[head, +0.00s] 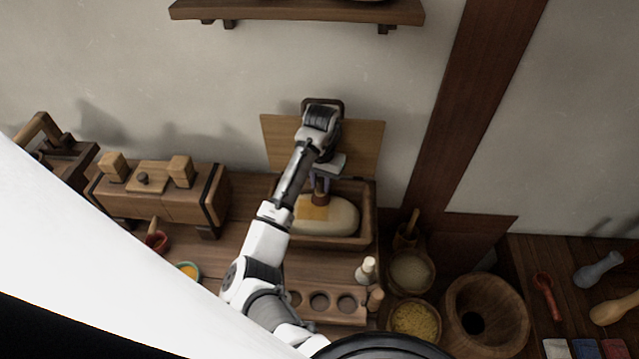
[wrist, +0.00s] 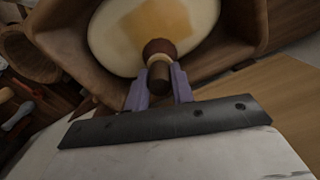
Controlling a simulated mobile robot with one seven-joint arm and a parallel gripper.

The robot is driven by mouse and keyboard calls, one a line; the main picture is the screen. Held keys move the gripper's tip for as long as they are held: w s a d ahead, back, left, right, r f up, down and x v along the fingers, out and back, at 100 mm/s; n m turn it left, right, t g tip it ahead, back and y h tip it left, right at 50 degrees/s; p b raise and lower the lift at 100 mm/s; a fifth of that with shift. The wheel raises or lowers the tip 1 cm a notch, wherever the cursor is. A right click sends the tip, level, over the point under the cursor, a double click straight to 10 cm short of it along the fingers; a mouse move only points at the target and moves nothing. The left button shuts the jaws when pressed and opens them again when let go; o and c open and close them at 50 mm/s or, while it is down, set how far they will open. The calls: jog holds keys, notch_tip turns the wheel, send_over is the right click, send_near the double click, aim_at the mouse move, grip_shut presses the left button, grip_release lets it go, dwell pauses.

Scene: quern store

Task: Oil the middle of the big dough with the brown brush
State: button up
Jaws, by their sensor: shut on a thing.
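The big dough (head: 343,217) is a pale oval loaf in an open wooden box (head: 370,222). A yellow-orange oiled patch (head: 312,209) lies on its top and also shows in the wrist view (wrist: 165,22). My gripper (head: 320,182) is shut on the brown brush (head: 320,198) and holds it head-down over the dough. In the wrist view the brush (wrist: 158,74) stands between the purple fingers, its dark head at the edge of the patch. I cannot tell whether the head touches the dough. My arm hides the box's left side in the head view.
The box's lid (head: 365,140) stands open behind. A small bowl of yellow oil (head: 189,270) is left of my arm. A holed wooden rack (head: 335,310) is in front, with a pale-handled tool (head: 366,269) beside it. Grain bowls (head: 410,271) and a wooden mortar (head: 490,310) stand right.

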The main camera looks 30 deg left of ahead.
jog(key=shift+w+d, duration=0.2)
jog(key=shift+d, duration=0.3)
jog(key=shift+w+d, duration=0.15)
jog(key=shift+d, duration=0.35)
jog(key=shift+s+d, duration=0.5)
jog(key=shift+s, duration=0.6)
jog(key=shift+s+d, duration=0.55)
jog(key=shift+s, duration=0.6)
jog(key=shift+s+d, duration=0.5)
jog(key=shift+s, duration=0.6)
jog(key=shift+r, duration=3)
jog(key=shift+r, duration=1.5)
